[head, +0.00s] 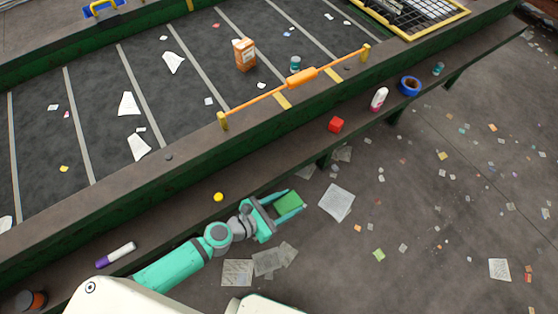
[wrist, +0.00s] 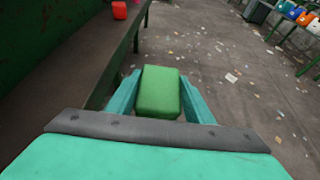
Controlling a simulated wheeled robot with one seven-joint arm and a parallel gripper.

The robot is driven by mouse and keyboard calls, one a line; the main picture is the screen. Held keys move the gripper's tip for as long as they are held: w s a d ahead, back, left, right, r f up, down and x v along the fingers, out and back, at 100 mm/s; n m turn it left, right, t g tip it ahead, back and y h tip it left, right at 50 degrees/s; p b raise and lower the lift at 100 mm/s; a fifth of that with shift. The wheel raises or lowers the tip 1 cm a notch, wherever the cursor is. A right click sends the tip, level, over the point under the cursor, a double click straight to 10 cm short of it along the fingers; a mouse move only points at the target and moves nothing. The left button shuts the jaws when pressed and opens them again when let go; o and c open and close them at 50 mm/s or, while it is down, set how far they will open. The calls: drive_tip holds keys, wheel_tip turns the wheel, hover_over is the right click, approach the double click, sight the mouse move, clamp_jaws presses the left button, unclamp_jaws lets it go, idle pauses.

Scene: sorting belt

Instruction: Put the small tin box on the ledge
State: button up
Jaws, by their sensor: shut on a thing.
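The small tin box looks to be the green block (head: 289,203) with rounded edges at the end of my arm in the head view. It also shows in the wrist view (wrist: 159,90). My gripper (head: 292,204) is shut on it, one teal finger on each side. The ledge (head: 270,158) is the long brown shelf along the green belt side. My gripper and the green box are just off its outer edge, over the floor side. In the wrist view the ledge (wrist: 85,60) runs along the left of the box.
On the ledge stand a yellow round thing (head: 218,197), a red cube (head: 336,124), a white-pink bottle (head: 379,98), blue tape (head: 410,85), a marker (head: 116,254) and a dark can (head: 31,300). Bare ledge lies between the yellow thing and the cube. Paper litters the floor.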

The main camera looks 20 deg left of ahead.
sight(258, 174)
drive_tip(key=shift+s+f, duration=0.1)
drive_tip(key=shift+s, duration=0.9)
drive_tip(key=w+a, duration=0.5)
drive_tip(key=a, duration=0.2)
drive_tip(key=w+a, duration=0.3)
drive_tip(key=a, duration=0.1)
drive_tip(key=shift+w+a, duration=0.2)
drive_tip(key=shift+w, duration=0.1)
drive_tip(key=w+a, duration=0.2)
drive_tip(key=a, duration=0.1)
drive_tip(key=shift+w, duration=0.2)
drive_tip(key=shift+d+f, duration=0.15)
drive_tip(key=shift+f, duration=0.6)
drive_tip(key=shift+s+f, duration=0.1)
drive_tip(key=o, duration=1)
drive_tip(key=shift+o, duration=0.2)
